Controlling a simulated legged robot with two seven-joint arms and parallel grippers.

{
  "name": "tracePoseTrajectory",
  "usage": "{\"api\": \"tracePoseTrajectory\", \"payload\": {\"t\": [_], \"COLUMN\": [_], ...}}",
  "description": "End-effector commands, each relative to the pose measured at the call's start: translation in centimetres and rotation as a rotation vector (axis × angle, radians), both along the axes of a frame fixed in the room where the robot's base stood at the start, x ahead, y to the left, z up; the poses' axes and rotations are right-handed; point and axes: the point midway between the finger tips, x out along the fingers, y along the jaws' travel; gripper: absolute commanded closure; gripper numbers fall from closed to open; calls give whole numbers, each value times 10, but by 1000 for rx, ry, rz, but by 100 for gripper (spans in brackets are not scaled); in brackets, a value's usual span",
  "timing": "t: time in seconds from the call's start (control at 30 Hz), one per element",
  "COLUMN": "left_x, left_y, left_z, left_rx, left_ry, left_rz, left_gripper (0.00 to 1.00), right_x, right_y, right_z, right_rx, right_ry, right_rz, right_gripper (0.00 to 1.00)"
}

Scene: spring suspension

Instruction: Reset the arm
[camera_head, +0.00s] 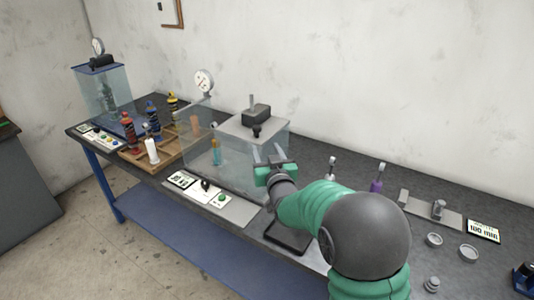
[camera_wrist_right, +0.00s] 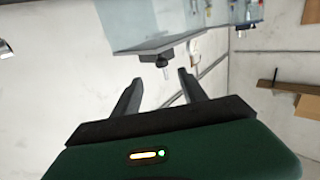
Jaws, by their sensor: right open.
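My right arm reaches in from the lower right of the head view, over the workbench (camera_head: 330,165). My right gripper (camera_head: 268,158) is in front of the clear box (camera_head: 235,165) with a dark block on its lid. Its two fingers are spread apart with nothing between them; they also show apart in the right wrist view (camera_wrist_right: 160,92). In that view a clear panel (camera_wrist_right: 150,35) and a small dark knob lie beyond the fingers. My left gripper is in neither view.
Several bottles stand in a wooden rack (camera_head: 170,150) to the left. A second clear box (camera_head: 102,92) is at the far left. Small metal parts and a purple bottle (camera_head: 376,185) are at right.

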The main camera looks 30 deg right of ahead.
Motion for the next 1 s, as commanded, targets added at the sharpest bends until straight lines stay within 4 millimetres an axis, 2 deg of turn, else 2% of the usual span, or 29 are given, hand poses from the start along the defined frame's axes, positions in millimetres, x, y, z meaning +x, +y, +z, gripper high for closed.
{"api": "tracePoseTrajectory", "payload": {"t": [0.27,0.37,0.43,0.47,0.5,0.57,0.6,0.67,0.7,0.8,0.83,0.9,1.0], "left_x": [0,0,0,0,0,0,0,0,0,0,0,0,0], "left_y": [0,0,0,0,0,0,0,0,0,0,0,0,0], "left_z": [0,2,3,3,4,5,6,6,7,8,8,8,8], "left_rx": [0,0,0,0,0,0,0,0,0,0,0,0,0], "left_ry": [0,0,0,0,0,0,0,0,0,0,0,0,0], "left_rz": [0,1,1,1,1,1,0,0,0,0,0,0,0], "left_gripper": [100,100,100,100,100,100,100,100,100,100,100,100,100], "right_x": [-2,-11,-28,-39,-59,-93,-119,-160,-187,-243,-255,-275,-286], "right_y": [6,31,61,77,98,128,146,169,181,201,204,209,211], "right_z": [-4,-33,-70,-87,-111,-143,-162,-186,-199,-219,-222,-227,-230], "right_rx": [8,55,106,129,158,192,210,228,237,245,246,246,248], "right_ry": [20,141,296,374,484,648,754,907,1000,1184,1223,1287,1322], "right_rz": [8,45,90,112,143,186,213,249,268,302,309,318,321], "right_gripper": [50,50,50,50,50,50,50,50,50,50,50,50,50]}}
